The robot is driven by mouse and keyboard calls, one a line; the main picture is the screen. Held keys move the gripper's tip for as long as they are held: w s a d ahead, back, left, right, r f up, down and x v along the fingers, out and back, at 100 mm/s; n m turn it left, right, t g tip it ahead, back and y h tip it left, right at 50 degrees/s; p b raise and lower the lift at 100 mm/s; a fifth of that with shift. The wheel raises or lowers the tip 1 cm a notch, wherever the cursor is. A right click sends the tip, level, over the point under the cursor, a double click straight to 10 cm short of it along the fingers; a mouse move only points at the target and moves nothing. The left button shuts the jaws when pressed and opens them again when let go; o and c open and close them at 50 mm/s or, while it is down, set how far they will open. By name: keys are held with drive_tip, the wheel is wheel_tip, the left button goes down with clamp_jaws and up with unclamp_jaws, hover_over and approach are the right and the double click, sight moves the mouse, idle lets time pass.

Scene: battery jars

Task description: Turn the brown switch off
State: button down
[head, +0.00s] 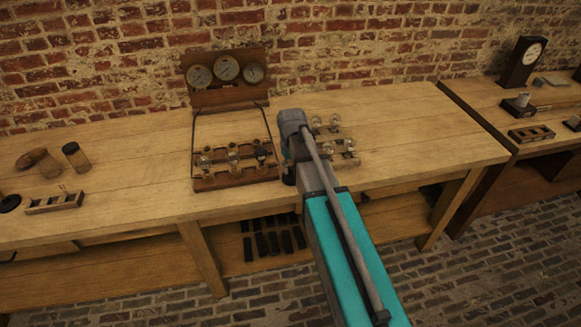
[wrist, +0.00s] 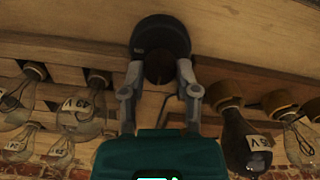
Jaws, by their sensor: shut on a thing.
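My gripper (wrist: 158,76) is shut on the middle of a dark round piece with a short raised knob (wrist: 158,50) in the wrist view. One finger is on each side of the knob. The piece looks almost black, so I cannot tell if it is the brown switch or which position it is in. In the head view, my gripper (head: 290,165) is low over the near edge of the bench, between two boards of bulbs. A dark bit of the round piece (head: 289,178) shows there; my arm hides the rest.
A wooden bulb board (head: 225,181) stands close on the left, wired to a panel of three gauges (head: 228,97). Clear glass bulbs (head: 335,125) stand close on the right. A small wooden rack (head: 54,203) is at far left. The bench's right end is clear.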

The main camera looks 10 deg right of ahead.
drive_tip(key=shift+c, duration=1.8)
unclamp_jaws()
drive_tip(key=s+r+m+p, duration=0.1)
drive_tip(key=s+r+p, duration=0.1)
drive_tip(key=s, duration=0.6)
drive_tip(key=s+r+m+p, duration=0.1)
drive_tip(key=s+r+p, duration=0.2)
drive_tip(key=s, duration=0.5)
drive_tip(key=shift+r+m, duration=0.15)
drive_tip(key=shift+m, duration=0.25)
drive_tip(key=shift+a, duration=0.1)
